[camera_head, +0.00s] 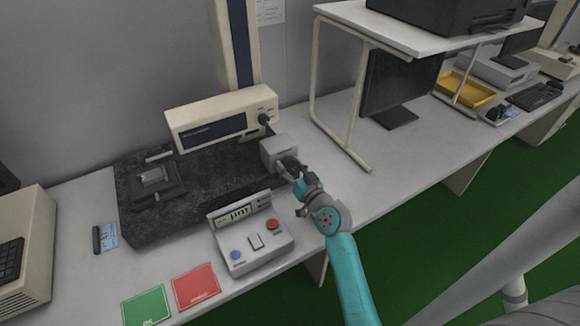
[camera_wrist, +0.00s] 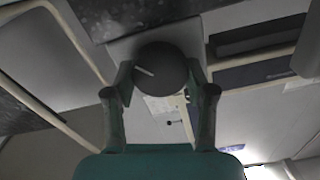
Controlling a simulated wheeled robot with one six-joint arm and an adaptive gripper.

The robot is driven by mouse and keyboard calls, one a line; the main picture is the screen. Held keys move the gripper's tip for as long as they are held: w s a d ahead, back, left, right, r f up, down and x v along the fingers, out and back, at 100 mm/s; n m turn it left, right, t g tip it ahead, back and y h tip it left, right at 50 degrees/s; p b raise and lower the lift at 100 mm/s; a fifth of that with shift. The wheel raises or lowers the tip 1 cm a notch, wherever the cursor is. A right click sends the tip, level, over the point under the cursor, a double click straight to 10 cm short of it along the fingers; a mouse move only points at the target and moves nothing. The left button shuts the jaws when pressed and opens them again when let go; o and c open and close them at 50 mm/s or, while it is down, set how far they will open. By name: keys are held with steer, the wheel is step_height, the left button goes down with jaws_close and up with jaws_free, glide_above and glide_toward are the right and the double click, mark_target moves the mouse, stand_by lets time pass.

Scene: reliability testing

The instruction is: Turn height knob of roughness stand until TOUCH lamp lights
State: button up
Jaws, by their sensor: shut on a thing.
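The roughness stand has a cream measuring head (camera_head: 220,117) on a column, above a dark granite base (camera_head: 205,205). A grey box (camera_head: 279,150) sits at the right side of the base. The dark round height knob (camera_wrist: 160,68) with a white pointer line shows in the wrist view, on the box's face. My gripper (camera_wrist: 160,75) is shut on the knob, one finger on each side. In the head view my gripper (camera_head: 292,170) covers the knob. A control box (camera_head: 250,243) with a small display stands in front. I cannot make out a lit TOUCH lamp.
Green (camera_head: 146,307) and red (camera_head: 196,287) cards lie at the front edge of the bench. A shelf frame (camera_head: 345,100) and a monitor (camera_head: 400,90) stand to the right. A small metal block (camera_head: 152,178) sits on the base.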

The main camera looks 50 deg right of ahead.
steer(key=m, duration=0.5)
steer(key=shift+d, duration=0.1)
steer(key=m, duration=0.4)
steer(key=shift+f+m, duration=0.1)
steer(key=shift+m, duration=0.2)
steer(key=m, duration=0.4)
steer(key=shift+d+f, duration=0.1)
steer(key=shift+f+m, duration=0.1)
steer(key=shift+m, duration=2.4)
steer(key=o, duration=1.2)
steer(key=shift+c, duration=0.2)
steer(key=shift+s, duration=0.1)
